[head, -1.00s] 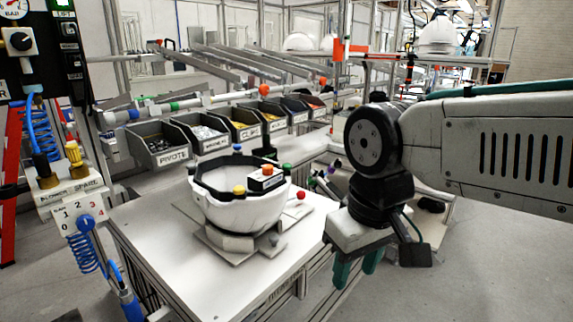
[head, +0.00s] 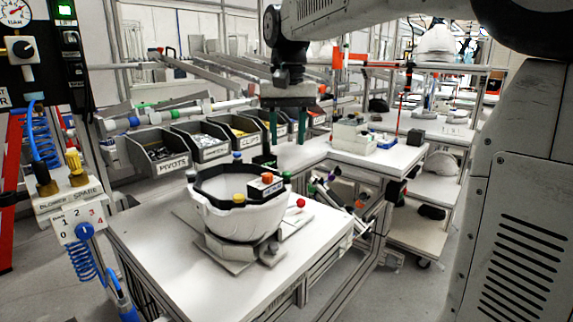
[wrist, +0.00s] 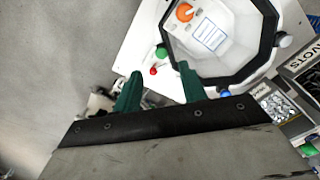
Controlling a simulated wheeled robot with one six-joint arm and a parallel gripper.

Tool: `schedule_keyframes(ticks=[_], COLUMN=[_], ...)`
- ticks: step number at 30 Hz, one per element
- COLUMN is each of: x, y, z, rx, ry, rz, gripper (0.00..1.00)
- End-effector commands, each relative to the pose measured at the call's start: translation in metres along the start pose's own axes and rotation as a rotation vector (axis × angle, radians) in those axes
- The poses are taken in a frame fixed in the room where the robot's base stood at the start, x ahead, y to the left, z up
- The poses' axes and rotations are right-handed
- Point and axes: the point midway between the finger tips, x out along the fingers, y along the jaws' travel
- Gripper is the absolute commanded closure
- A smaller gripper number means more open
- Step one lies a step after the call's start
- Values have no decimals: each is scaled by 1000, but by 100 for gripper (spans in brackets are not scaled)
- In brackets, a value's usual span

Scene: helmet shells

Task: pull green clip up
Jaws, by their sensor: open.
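The green clip (head: 287,175) is a small green knob at the right rim of the upturned white helmet shell (head: 238,215). In the wrist view the green clip (wrist: 161,52) shows just beyond the gap between my fingertips. My gripper (head: 287,141) has two green fingers pointing down, spread apart with nothing between them. In the head view it appears above and behind the shell's right rim, apart from the clip. In the wrist view my gripper (wrist: 160,71) is open.
A yellow knob (head: 239,198) and a blue knob (head: 237,157) also sit on the rim. An orange knob (head: 267,178) tops a labelled block inside the shell. A red ball (head: 301,203) stands beside it. Parts bins (head: 160,152) line the back.

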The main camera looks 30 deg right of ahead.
Motion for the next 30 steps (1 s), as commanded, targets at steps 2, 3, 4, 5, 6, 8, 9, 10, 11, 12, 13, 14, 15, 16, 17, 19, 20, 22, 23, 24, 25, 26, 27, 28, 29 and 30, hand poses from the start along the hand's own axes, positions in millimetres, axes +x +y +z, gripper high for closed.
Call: schedule_keyframes(ticks=[2,3,4,5,6,8,9,10,11,12,13,14,15,16,17,19,20,22,23,24,25,26,27,28,29,30], x=[1,3,6,9,14,24,31,36,41,48,52,56,62,65,68,73,75,77,77,77,77,77,77,77,77,77], y=[-1,-2,-2,-2,-2,-1,-1,-1,-1,-2,-1,-2,-2,-2,-2,-2,-2,-2,-2,-2,-2,-2,-2,-2,-2,-2], z=[-6,-7,-7,-7,-7,-6,-6,-6,-6,-6,-6,-6,-6,-6,-6,-6,-6,-6,-6,-6,-6,-6,-6,-6,-6,-6], rx=[8,10,10,10,10,9,9,9,9,9,9,9,9,9,9,8,8,8,8,8,8,8,8,8,8,8], ry=[-3,-4,-4,-5,-5,-6,-5,-6,-6,-5,-6,-5,-5,-5,-5,-3,-4,-3,-3,-3,-3,-3,-3,-3,-2,-2], rz=[1,1,1,1,2,2,2,2,2,2,2,2,2,2,1,1,1,1,1,1,1,1,1,1,1,1], gripper=[58,58,58,58,58,58,58,58,58,58,58,58,58,58,58,58,58,58,58,58,58,58,58,58,58,70])
